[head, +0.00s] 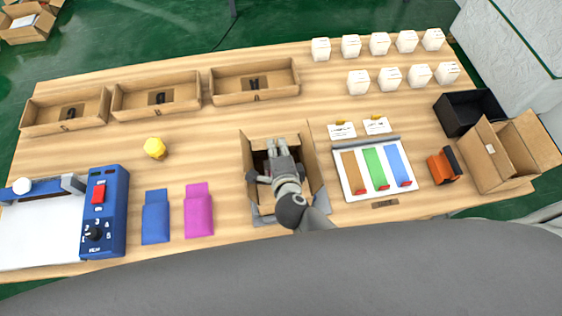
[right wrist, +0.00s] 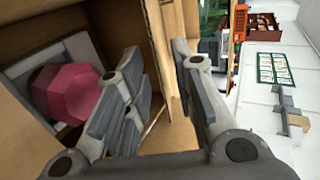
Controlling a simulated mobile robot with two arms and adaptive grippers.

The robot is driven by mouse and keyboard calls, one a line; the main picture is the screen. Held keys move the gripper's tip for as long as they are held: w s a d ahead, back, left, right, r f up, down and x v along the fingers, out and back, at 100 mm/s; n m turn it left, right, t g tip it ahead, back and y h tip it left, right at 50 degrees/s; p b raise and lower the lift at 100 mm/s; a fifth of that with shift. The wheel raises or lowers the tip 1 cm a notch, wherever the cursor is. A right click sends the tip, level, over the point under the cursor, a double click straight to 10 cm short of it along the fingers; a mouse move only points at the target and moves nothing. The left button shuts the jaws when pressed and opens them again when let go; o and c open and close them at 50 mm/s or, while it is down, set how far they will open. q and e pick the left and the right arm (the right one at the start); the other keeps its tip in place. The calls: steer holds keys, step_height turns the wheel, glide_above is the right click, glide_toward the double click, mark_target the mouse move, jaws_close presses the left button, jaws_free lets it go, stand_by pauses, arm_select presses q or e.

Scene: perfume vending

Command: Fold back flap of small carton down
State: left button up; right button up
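The small open carton (head: 248,150) stands at the front middle of the table, with its side flaps spread left and right. My right gripper (head: 277,147) reaches over the carton from the front, its fingertips by the back edge. In the right wrist view the gripper (right wrist: 160,85) is open. A cardboard panel (right wrist: 172,45) shows in the gap between its fingers; I cannot tell whether they touch it. A pink faceted object (right wrist: 68,95) sits in a pale insert inside the carton. The back flap is largely hidden by the gripper in the head view. My left gripper is not in view.
Blue (head: 155,217) and magenta (head: 198,212) pouches lie left of the carton. A white tray with coloured strips (head: 352,188) lies close on the right. Three open boxes (head: 255,82) line the back. Several white boxes (head: 380,44) stand at back right. A yellow object (head: 155,148) lies at left.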

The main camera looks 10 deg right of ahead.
steer(key=v, duration=0.9)
steer(key=shift+s+r, duration=0.15)
steer(key=shift+s, duration=0.25)
